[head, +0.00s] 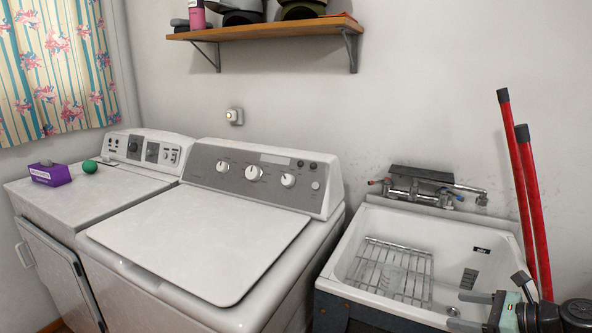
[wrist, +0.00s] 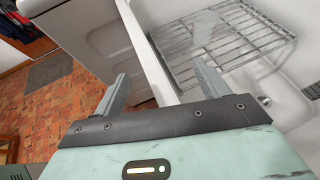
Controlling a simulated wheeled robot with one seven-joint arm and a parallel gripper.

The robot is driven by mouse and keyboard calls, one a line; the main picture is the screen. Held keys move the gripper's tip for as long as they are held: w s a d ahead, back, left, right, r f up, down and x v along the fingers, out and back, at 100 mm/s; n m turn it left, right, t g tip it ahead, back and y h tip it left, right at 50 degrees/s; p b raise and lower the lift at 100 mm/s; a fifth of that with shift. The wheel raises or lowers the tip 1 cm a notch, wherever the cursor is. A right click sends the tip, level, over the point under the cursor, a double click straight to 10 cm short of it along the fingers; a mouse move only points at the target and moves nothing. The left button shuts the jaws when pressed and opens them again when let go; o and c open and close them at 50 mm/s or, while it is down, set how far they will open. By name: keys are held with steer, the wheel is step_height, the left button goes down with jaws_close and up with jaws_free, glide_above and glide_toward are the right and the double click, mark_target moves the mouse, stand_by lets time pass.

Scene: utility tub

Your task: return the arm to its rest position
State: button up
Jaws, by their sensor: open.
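My gripper (head: 460,311) is at the lower right in the head view, over the front right part of the white utility tub (head: 345,262). In the wrist view my gripper (wrist: 160,73) has its two grey fingers spread wide apart, with nothing held between them. The tub's front rim (wrist: 150,50) passes below and between the fingers there. A wire rack (head: 375,262) lies in the tub basin, left of my gripper, and it also shows in the wrist view (wrist: 255,42). Part of my arm is cut off at the right edge of the head view.
Two red poles (head: 526,180) lean by the tub's right side, close to my arm. Wall taps (head: 425,187) stand out behind the tub. A washer (head: 205,240) and a dryer (head: 85,205) stand left. A shelf (head: 270,30) hangs above. Brick floor (wrist: 60,105) is clear in front.

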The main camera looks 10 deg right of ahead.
steer(key=s+a+n+g+h, duration=0.1)
steer(key=s+a+n+g, duration=0.3)
steer(key=a+n+g, duration=0.3)
steer(key=s+a+n+g+h, duration=0.1)
steer(key=s+a+n+g, duration=0.3)
steer(key=a+n, duration=0.5)
steer(key=s+a+r+n+h+b, duration=0.1)
steer(key=s+a+r+n+h, duration=0.4)
steer(key=s+a+r+n, duration=0.7)
step_height(320, 180, up, 4)
steer(key=a+n, duration=0.2)
steer(key=n, duration=0.5)
steer(key=shift+s+f+t+h+b, duration=0.25)
steer(key=shift+s+t+h+b, duration=0.05)
steer(key=shift+s+t+b, duration=0.1)
